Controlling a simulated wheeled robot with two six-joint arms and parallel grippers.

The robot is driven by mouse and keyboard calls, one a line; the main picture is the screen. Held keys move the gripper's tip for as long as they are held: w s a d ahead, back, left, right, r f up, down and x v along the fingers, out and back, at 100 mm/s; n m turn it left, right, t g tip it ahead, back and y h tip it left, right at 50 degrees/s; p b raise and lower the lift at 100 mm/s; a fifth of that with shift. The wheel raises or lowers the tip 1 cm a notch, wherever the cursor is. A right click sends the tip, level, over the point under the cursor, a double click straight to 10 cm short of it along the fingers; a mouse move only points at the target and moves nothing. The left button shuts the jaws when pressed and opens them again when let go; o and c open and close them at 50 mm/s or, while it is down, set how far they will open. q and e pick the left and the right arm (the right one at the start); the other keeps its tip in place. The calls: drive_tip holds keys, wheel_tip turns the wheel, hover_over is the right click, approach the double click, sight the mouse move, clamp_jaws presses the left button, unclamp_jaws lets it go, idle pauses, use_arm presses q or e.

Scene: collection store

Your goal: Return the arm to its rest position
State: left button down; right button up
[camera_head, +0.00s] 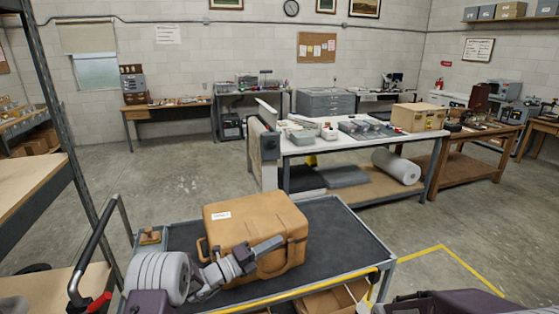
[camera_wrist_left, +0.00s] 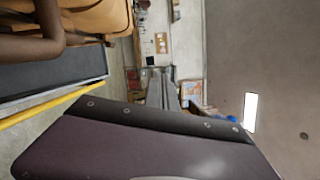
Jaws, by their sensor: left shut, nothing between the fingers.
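My left arm comes in from the lower left in the head view, low over a cart. My left gripper (camera_head: 272,244) is shut and empty. It shows in front of the orange case (camera_head: 240,215), which stands on the dark top of the cart (camera_head: 345,235). I cannot tell whether the gripper touches the case. The case also shows at the upper left of the left wrist view (camera_wrist_left: 95,15). My right gripper is not in view.
A small wooden object (camera_head: 150,236) sits at the cart's left end. A shelf rack (camera_head: 40,185) stands close on the left. A worktable (camera_head: 340,142) with several items stands beyond the cart. Open floor (camera_head: 165,185) lies between the rack and that table.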

use_arm(q)
drive_tip(key=s+d+r+m+g, duration=0.3)
drive_tip(key=s+d+r+m, duration=0.1)
drive_tip(key=s+r, duration=0.1)
drive_tip(key=s+d+f+m+g+y, duration=0.1)
drive_tip(key=s+f+m+g+y, duration=0.2)
drive_tip(key=s+m+g, duration=0.85)
drive_tip(key=s+a+f+m+t+y, duration=0.2)
drive_tip(key=s+a+f+m+y, duration=0.3)
drive_tip(key=s+a+m, duration=0.25)
drive_tip(key=s+a+f+m+t+y, duration=0.1)
drive_tip(key=s+a+f+m+y, duration=0.35)
drive_tip(key=s+a+m, duration=0.35)
drive_tip(key=a+m+y, duration=0.1)
drive_tip(key=m, duration=0.1)
drive_tip(key=a+f+m+t+y, duration=0.1)
drive_tip(key=a+m, duration=0.1)
drive_tip(key=m, duration=0.1)
drive_tip(key=a+f+m+t+y, duration=0.1)
drive_tip(key=a+m, duration=0.1)
drive_tip(key=m, duration=0.1)
drive_tip(key=shift+w+f, duration=0.1)
